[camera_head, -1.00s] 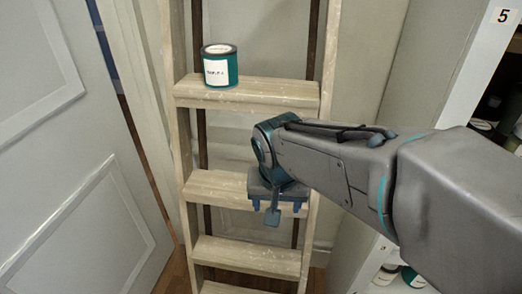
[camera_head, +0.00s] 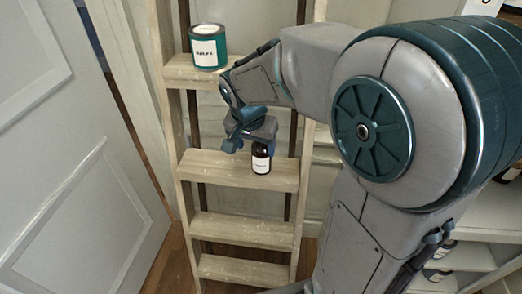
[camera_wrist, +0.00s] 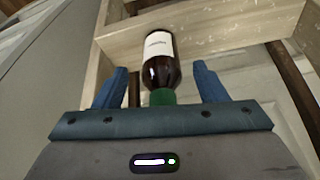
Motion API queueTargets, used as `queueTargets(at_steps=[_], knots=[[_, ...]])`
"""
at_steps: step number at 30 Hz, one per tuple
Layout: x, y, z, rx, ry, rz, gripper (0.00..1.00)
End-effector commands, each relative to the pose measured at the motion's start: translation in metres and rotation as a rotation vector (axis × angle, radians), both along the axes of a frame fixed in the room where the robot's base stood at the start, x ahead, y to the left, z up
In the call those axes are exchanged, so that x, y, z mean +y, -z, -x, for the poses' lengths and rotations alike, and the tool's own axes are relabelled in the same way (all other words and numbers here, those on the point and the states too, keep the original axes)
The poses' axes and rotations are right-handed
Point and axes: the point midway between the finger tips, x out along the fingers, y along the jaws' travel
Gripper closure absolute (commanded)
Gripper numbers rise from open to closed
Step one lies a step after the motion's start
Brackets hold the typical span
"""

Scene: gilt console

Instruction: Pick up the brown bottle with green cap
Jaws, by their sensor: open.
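The brown bottle (camera_head: 261,160) with a white label stands on a wooden step of the ladder in the head view. Its top is hidden behind my gripper there. In the wrist view the bottle (camera_wrist: 160,62) and its green cap (camera_wrist: 162,97) lie between my two blue fingers. My gripper (camera_head: 250,142) is open just above the bottle, with a finger on either side of the cap. Gaps show between the cap and both fingers in the wrist view (camera_wrist: 160,88).
The wooden ladder (camera_head: 240,230) has several steps. A teal paint can (camera_head: 207,47) stands on the step above, up and left of my gripper. A grey panelled door (camera_head: 75,200) is at the left. White shelves (camera_head: 465,262) with containers are at the right.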

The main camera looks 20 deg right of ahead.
Motion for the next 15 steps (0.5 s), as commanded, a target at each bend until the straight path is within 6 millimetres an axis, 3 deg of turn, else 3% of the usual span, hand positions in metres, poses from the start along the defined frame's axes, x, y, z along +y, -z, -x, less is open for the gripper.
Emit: queueTargets(at_steps=[10,15], knots=[[-0.026,-0.002,-0.039,0.000,0.001,0.001,0.35],[-0.028,0.010,-0.042,0.002,-0.001,0.000,0.35]])
